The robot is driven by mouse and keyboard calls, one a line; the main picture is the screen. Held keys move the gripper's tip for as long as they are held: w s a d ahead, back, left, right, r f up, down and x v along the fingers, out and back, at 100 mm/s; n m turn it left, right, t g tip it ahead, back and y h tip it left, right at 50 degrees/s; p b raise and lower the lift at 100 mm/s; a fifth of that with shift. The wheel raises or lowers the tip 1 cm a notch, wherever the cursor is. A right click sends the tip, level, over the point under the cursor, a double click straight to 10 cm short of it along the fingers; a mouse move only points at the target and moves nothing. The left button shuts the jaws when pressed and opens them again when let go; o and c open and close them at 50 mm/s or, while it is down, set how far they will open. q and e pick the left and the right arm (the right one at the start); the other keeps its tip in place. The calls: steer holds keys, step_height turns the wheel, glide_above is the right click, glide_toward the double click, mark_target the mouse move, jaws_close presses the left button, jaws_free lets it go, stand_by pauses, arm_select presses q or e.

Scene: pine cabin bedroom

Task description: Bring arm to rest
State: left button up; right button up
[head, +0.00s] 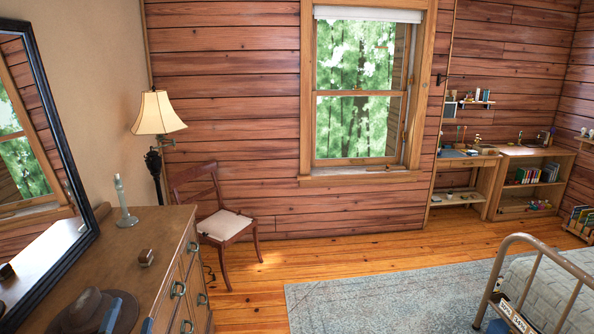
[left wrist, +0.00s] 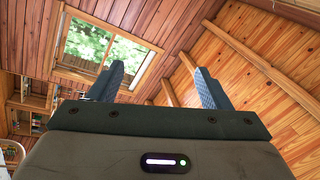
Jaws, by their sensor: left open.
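My left gripper (head: 129,318) shows at the bottom left of the head view, in front of the dresser top. Only the tips of its two blue-grey fingers are seen there, standing apart. In the left wrist view my left gripper (left wrist: 160,82) is open and empty, its fingers wide apart with nothing between them. Behind the fingers are the window, plank wall and wooden ceiling, so it points upward. My right gripper is not seen in either view.
A dresser (head: 160,235) with a brown hat (head: 82,306), a small box (head: 147,257) and a glass candlestick (head: 124,200) fills the lower left. A mirror (head: 50,130) stands above it. A chair (head: 225,222), lamp (head: 158,113) and bed (head: 570,270) surround clear floor and rug (head: 390,290).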

arm_select(q)
steer(key=s+f+n+g+y, duration=0.2)
steer(key=s+f+n+g, duration=0.75)
steer(key=s+f, duration=0.4)
steer(key=s+d+f+g+h, duration=0.2)
steer(key=s+d+f+g, duration=0.15)
steer(key=s, duration=0.35)
steer(key=s+d+f+g+h, duration=0.25)
steer(key=s+f+g, duration=0.2)
steer(key=s, duration=0.35)
step_height(320, 180, down, 34)
steer(key=a+n+b, duration=0.1)
steer(key=a+b, duration=0.1)
steer(key=b, duration=0.4)
steer(key=s+f+g+b, duration=0.1)
steer(key=s+f+b, duration=0.1)
steer(key=s+f, duration=0.7)
steer(key=s+a+f+g+b, duration=0.1)
steer(key=s+f+b, duration=0.1)
steer(key=s+f, duration=0.7)
step_height(320, 180, down, 8)
steer(key=shift+s+a+r+b, duration=0.15)
steer(key=shift+a+r+b, duration=0.1)
steer(key=shift+b, duration=0.1)
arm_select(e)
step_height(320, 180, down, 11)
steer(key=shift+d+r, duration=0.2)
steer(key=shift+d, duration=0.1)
